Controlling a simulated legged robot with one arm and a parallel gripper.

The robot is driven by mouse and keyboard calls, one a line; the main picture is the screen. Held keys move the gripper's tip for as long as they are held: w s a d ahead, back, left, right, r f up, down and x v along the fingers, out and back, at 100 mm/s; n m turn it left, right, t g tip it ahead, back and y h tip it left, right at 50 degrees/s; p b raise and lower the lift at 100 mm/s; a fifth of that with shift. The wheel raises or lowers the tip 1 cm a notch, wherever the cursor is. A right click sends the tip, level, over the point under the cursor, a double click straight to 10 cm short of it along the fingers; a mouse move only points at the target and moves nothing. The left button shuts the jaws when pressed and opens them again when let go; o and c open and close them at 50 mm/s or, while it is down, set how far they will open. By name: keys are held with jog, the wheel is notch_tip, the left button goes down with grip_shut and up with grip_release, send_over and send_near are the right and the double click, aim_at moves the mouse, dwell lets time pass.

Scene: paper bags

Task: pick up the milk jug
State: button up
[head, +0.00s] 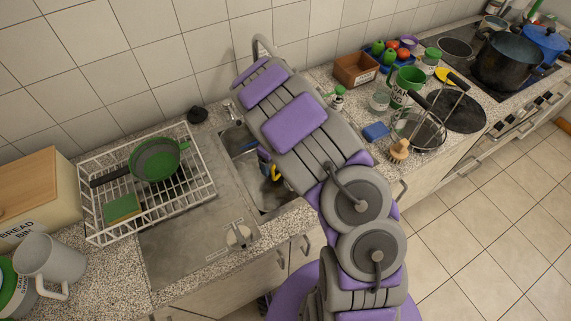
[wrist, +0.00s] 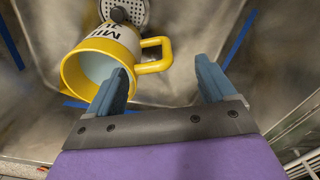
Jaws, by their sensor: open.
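My gripper (wrist: 168,78) is open and empty. Its left finger overlaps the jug's rim in the picture, and its right finger is right of the handle; I cannot tell whether either touches. In the head view my arm hides most of the sink, and a bit of yellow (head: 275,172) shows there beside it.
The sink walls (head: 238,140) surround the jug closely. A white dish rack (head: 205,191) with a green pan (head: 155,160) stands to the left. A grey jug (head: 50,262) is at the lower left. Cups, a brown box (head: 357,70) and pots crowd the counter at right.

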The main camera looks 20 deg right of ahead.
jog(key=f, duration=0.1)
jog(key=f+b, duration=0.1)
jog(key=f, duration=0.3)
jog(key=shift+w+d, duration=0.1)
jog(key=shift+d, duration=0.3)
jog(key=shift+c, duration=0.4)
grip_shut()
